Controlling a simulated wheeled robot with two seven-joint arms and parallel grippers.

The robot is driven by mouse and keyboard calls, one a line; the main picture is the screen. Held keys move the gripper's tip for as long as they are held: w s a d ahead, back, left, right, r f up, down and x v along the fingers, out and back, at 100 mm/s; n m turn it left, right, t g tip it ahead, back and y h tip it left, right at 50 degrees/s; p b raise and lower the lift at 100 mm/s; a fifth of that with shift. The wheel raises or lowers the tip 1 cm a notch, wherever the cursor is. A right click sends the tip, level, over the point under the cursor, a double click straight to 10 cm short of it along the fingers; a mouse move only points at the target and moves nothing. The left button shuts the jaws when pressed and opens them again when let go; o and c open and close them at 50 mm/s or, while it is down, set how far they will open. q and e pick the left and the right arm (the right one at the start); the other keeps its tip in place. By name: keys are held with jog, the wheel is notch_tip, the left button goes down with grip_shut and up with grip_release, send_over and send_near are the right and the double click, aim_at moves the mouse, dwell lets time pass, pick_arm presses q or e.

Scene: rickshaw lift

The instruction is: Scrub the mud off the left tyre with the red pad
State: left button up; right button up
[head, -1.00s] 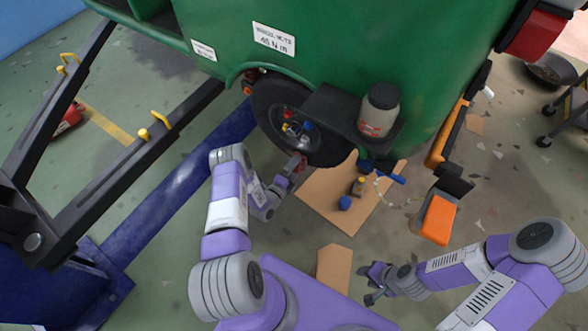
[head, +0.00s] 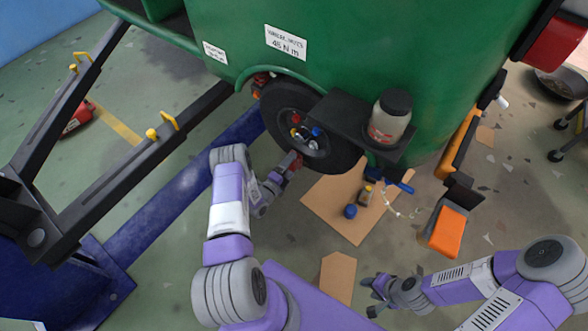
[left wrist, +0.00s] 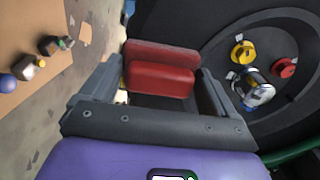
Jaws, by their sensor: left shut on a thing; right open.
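The black left tyre (head: 338,157) sits under the green rickshaw body, with coloured nuts on its hub. In the left wrist view the tyre (left wrist: 210,45) fills the right side. My left gripper (head: 288,162) is at the tyre's lower left side. It is shut on the red pad (left wrist: 160,72), which lies between the fingers close to the tyre's dark surface. Whether the pad touches the tyre I cannot tell. Mud is not clearly visible. My right gripper (head: 372,295) is open and empty, low over the floor at the right.
A cardboard sheet (head: 335,215) with a blue ball and small parts lies below the tyre. A bottle (head: 389,117) stands on a black shelf beside the wheel. An orange block (head: 447,232) and a blue lift beam (head: 165,205) flank the area.

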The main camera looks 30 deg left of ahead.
pick_arm(q)
jog(key=shift+w+d+p, duration=0.1)
jog(key=shift+d+p, duration=0.3)
jog(key=shift+d, duration=0.8)
jog(key=shift+d+f+p, duration=0.15)
jog(key=shift+d, duration=0.7)
jog(key=shift+d+f+p, duration=0.1)
jog(key=shift+d+p, duration=0.05)
jog(key=shift+d, duration=0.7)
jog(key=shift+s, duration=0.3)
jog(key=shift+s+a+p, duration=0.25)
jog(key=shift+s+p, duration=0.35)
jog(key=shift+s, duration=0.9)
jog(key=shift+s+a+p, duration=0.2)
jog(key=shift+s+p, duration=0.35)
jog(key=shift+s, duration=0.9)
jog(key=shift+s+a+p, duration=0.15)
jog(key=shift+s+p, duration=0.3)
jog(key=shift+s, duration=1.05)
